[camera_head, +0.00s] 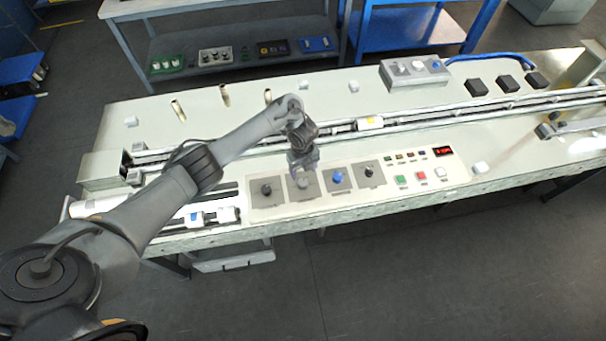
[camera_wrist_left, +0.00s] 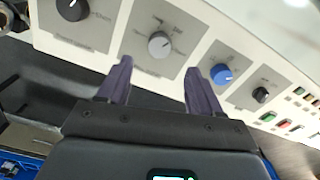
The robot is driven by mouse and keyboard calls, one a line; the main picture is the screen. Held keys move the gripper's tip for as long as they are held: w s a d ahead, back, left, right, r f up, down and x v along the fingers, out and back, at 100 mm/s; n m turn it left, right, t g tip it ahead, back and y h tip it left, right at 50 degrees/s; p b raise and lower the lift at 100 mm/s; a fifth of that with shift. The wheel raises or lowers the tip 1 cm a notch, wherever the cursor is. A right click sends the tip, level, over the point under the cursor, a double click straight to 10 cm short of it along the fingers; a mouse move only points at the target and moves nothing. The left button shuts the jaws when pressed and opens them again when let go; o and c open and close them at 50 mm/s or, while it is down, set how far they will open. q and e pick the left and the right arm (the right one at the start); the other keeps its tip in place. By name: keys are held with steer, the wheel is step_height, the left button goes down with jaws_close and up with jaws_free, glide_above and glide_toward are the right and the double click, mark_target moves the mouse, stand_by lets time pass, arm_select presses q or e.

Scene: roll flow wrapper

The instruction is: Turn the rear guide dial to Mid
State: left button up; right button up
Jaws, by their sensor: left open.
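Several dials sit in a row on grey plates on the front panel. In the left wrist view they are a large black dial (camera_wrist_left: 72,9), a light grey dial (camera_wrist_left: 159,44), a blue dial (camera_wrist_left: 221,74) and a small black knob (camera_wrist_left: 260,94). The plate labels are too small to read, so I cannot tell which is the rear guide dial. My left gripper (camera_head: 303,168) is over the grey dial's plate, largely hiding that dial in the head view. In the left wrist view its open fingers (camera_wrist_left: 158,84) are empty, with the grey dial ahead between them. My right gripper is out of view.
Right of the dials are coloured buttons (camera_head: 402,180) and a red display (camera_head: 443,150). A grey switch box (camera_head: 414,72) and black blocks (camera_head: 507,83) stand farther back.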

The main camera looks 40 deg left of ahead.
arm_select(q)
steer(key=shift+r+p, duration=0.9)
steer(key=shift+r, duration=0.55)
steer(key=s+d+f+n+t, duration=0.1)
steer(key=d+f, duration=0.2)
steer(key=d, duration=0.4)
steer(key=s+d+f+n+t, duration=0.1)
steer(key=s+d+f+t, duration=0.1)
steer(key=d, duration=0.4)
steer(key=s+d+r+n+t+h, duration=0.1)
steer(key=s+d+r+n, duration=0.1)
steer(key=s+d+n, duration=0.4)
steer(key=s+a+r+n, duration=0.3)
steer(key=s+r+n, duration=0.25)
steer(key=s, duration=0.35)
steer(key=s+a+r+n, duration=0.3)
steer(key=s+r+n, duration=0.2)
steer(key=s+n, duration=0.3)
step_height(320, 180, up, 14)
steer(key=s+p, duration=0.1)
steer(key=p, duration=1.1)
steer(key=shift+a+f+m+y+p, duration=0.2)
steer(key=shift+m+y+p, duration=0.2)
steer(key=shift+m, duration=0.05)
